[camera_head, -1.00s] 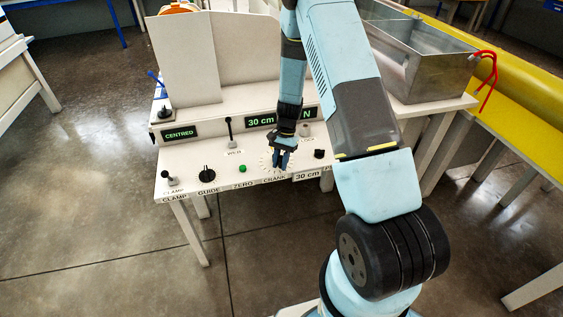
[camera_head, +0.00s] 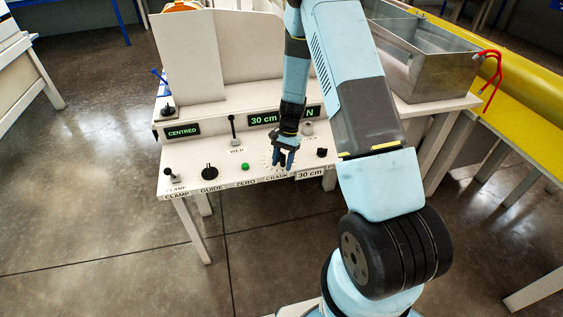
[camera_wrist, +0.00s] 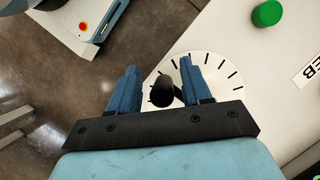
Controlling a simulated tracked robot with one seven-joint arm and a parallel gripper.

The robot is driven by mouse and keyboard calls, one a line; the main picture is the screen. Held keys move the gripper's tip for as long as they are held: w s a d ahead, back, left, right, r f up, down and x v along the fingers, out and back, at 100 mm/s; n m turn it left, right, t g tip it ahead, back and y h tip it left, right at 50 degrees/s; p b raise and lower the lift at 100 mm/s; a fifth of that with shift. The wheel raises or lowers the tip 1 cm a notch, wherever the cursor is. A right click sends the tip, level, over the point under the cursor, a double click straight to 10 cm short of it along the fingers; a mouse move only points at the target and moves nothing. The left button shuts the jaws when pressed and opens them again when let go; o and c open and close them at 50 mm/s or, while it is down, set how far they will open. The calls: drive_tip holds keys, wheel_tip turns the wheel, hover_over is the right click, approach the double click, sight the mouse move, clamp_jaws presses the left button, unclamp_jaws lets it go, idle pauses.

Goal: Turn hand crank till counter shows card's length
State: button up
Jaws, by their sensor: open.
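The hand crank (camera_wrist: 162,92) shows in the wrist view as a dark knob over a white dial with black tick marks (camera_wrist: 218,70). My gripper (camera_wrist: 158,78) is open, with one blue finger on each side of the knob; I cannot tell whether either touches it. In the head view my gripper (camera_head: 285,160) points down over the crank dial (camera_head: 268,160), hiding most of the crank. The counter display (camera_head: 263,120) reads 30 cm in green. A white card (camera_head: 310,174) on the panel's front edge reads 30 cm.
A CENTRED display (camera_head: 183,130), the clamp lever (camera_head: 172,175), the black guide knob (camera_head: 209,172), the green zero button (camera_head: 245,167) and the web lever (camera_head: 232,128) stand left of my gripper. A black knob (camera_head: 322,153) is close on its right. A metal bath (camera_head: 425,65) stands behind right.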

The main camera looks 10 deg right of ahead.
drive_tip(key=v, duration=1.3)
drive_tip(key=shift+r, duration=0.35)
drive_tip(key=shift+d, duration=0.1)
